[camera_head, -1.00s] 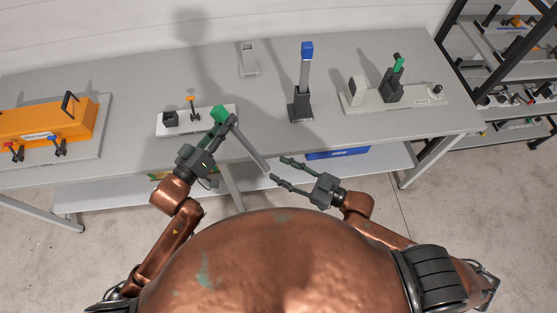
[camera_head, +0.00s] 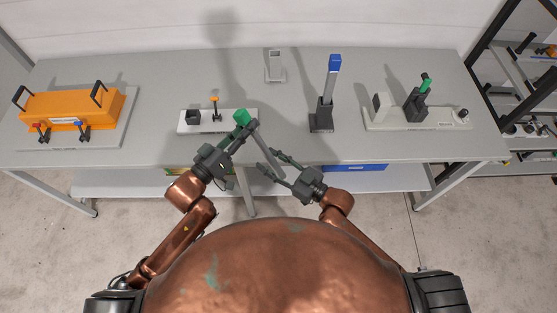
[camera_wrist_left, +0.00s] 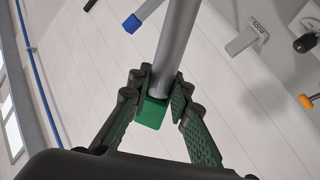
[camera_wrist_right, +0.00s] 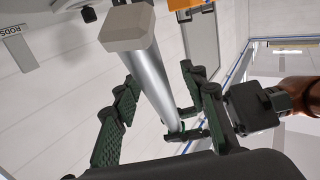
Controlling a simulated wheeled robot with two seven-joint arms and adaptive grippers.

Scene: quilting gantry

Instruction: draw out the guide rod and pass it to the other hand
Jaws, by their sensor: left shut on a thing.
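The guide rod (camera_head: 263,150) is a grey bar with a green end; it slants down from that end, in the air in front of the table. My left gripper (camera_head: 242,127) is shut on it by the green end; the left wrist view shows the fingers on both sides of the rod (camera_wrist_left: 177,45). My right gripper (camera_head: 270,163) is open near the rod's lower part. In the right wrist view the rod (camera_wrist_right: 150,75) runs between the spread fingers, its pale free end nearest the camera. I cannot tell whether they touch it.
A white base (camera_head: 190,128) with a black socket and an orange-topped post lies behind my left gripper. A blue-topped bar stands in a dark holder (camera_head: 321,120).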

